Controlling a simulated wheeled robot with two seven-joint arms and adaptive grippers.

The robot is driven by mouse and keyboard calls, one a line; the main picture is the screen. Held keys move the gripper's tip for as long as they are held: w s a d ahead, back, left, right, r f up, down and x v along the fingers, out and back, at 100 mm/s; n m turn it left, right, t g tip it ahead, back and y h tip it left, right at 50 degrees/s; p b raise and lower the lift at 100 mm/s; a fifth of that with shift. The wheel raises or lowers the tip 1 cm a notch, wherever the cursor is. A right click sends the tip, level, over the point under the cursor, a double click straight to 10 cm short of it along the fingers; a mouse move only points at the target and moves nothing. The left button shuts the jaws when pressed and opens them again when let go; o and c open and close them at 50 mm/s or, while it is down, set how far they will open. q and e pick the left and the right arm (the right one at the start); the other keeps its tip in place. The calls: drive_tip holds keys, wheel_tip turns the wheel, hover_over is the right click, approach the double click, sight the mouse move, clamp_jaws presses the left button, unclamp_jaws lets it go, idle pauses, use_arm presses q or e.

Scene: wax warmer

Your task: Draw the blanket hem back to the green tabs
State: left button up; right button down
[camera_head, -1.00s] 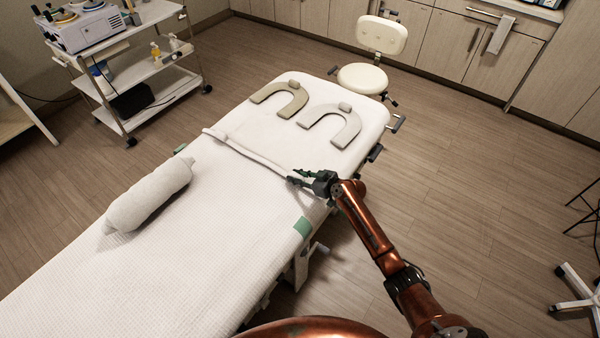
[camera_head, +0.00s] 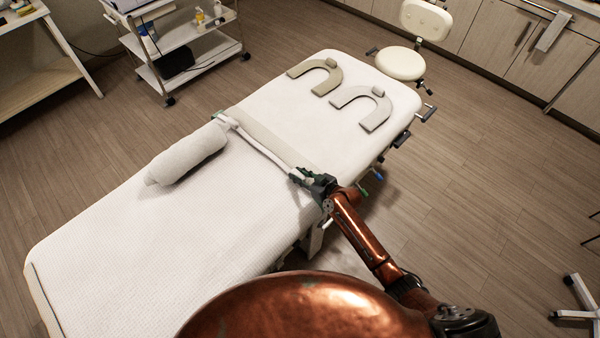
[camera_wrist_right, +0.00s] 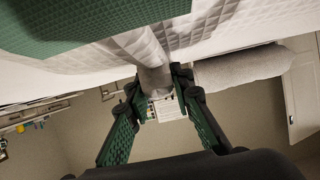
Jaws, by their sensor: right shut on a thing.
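The white waffle blanket (camera_head: 150,250) covers the near part of the treatment bed. Its hem (camera_head: 262,148) is a thick white roll running across the bed. My right gripper (camera_head: 299,177) is shut on the hem's right end at the bed's right edge. In the right wrist view, hem cloth (camera_wrist_right: 153,76) is between the fingers. A green tab (camera_head: 218,114) shows at the bed's far left edge, beside the hem's left end. The near-side tab is hidden by my gripper in the head view.
A grey bolster (camera_head: 188,153) lies on the blanket near the hem's left end. Two U-shaped cushions (camera_head: 320,72) (camera_head: 364,104) rest on the bare far end. A stool (camera_head: 400,63) and a trolley (camera_head: 195,45) stand beyond the bed.

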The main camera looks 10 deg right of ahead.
drive_tip(key=c, duration=1.7)
unclamp_jaws()
drive_tip(key=v, duration=1.2)
drive_tip(key=shift+r, duration=0.1)
